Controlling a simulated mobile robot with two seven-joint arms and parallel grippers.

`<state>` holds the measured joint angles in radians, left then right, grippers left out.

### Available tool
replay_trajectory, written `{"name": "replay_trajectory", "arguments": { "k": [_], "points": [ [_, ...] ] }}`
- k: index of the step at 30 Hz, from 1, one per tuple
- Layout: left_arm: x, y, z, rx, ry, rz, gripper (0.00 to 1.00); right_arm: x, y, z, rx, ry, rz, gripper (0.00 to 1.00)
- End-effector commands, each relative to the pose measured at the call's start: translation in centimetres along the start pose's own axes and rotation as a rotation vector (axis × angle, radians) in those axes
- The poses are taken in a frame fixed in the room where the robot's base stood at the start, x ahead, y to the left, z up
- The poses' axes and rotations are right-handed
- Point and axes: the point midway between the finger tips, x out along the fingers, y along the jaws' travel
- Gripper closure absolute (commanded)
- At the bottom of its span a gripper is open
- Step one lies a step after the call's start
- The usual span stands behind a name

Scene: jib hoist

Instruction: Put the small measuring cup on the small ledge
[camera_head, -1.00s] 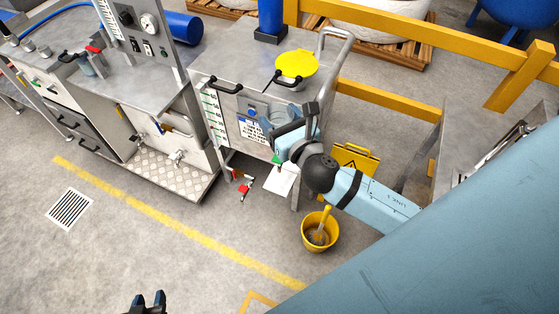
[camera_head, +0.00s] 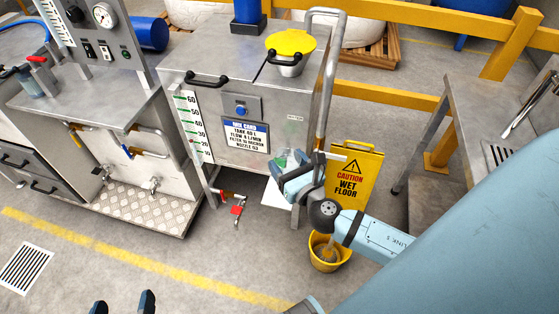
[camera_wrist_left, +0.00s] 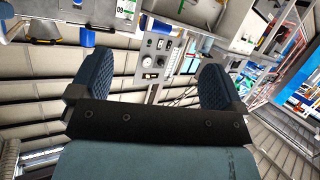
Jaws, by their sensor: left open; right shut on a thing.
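My right gripper (camera_head: 290,174) is in front of the right front edge of the steel tank cabinet, partly hidden by its own wrist. It is shut on a small, clear, greenish thing (camera_head: 282,160) that looks like the small measuring cup; its outline is hard to make out. My left gripper (camera_head: 122,304) is at the bottom edge of the head view, open and empty above the floor. Its two spread fingers also show in the left wrist view (camera_wrist_left: 158,85), with nothing between them. I cannot tell which surface is the small ledge.
The steel cabinet (camera_head: 205,55) has a yellow lid (camera_head: 290,43) and a tall tube handle (camera_head: 326,70). A yellow bucket (camera_head: 325,262) and a wet-floor sign (camera_head: 352,178) stand by my right arm. A steel bench (camera_head: 85,112) is left, another table (camera_head: 465,115) right.

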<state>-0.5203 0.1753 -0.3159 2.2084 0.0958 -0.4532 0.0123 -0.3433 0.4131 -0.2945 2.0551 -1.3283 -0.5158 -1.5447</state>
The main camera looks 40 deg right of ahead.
Motion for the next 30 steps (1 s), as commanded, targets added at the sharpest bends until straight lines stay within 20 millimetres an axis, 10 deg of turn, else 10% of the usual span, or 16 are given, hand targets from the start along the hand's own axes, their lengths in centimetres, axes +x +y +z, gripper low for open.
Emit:
{"name": "replay_trajectory", "arguments": {
  "k": [1,15,21,30],
  "points": [
    [1.1,0.0,2.1,-0.002,0.019,0.013,0.05,-0.4,-0.6,-4.2,-0.003,0.002,-0.005,0.57],
    [4.0,2.0,6.8,-0.032,0.165,0.142,0.05,-3.6,-4.7,-24.2,-0.012,0.015,-0.006,0.57],
    [4.1,2.6,7.8,-0.038,0.203,0.182,0.05,-4.7,-5.9,-29.3,-0.014,0.025,-0.002,0.57],
    [4.0,2.9,7.7,-0.034,0.223,0.197,0.05,-2.8,-6.4,-30.6,-0.014,0.025,-0.001,0.57]
  ]
}}
